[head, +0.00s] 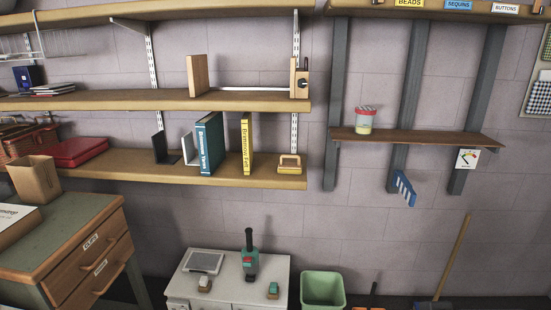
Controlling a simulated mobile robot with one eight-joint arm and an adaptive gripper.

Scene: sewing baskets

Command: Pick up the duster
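I cannot tell for sure which thing is the duster. A blue, ribbed, brush-like thing (405,189) hangs below the narrow brown shelf (420,138) on the right wall, tilted, and it could be the duster. A green device with an upright dark handle (250,258) stands on the white cabinet at the bottom centre. A long-handled broom (453,258) leans on the wall at the lower right. My gripper is not in view.
A jar (364,120) stands on the narrow shelf. Wooden shelves (100,170) with books and bookends fill the upper left. A drawer unit (85,270) stands at the lower left. The white cabinet (230,262) and a green bin (322,290) stand low at the centre.

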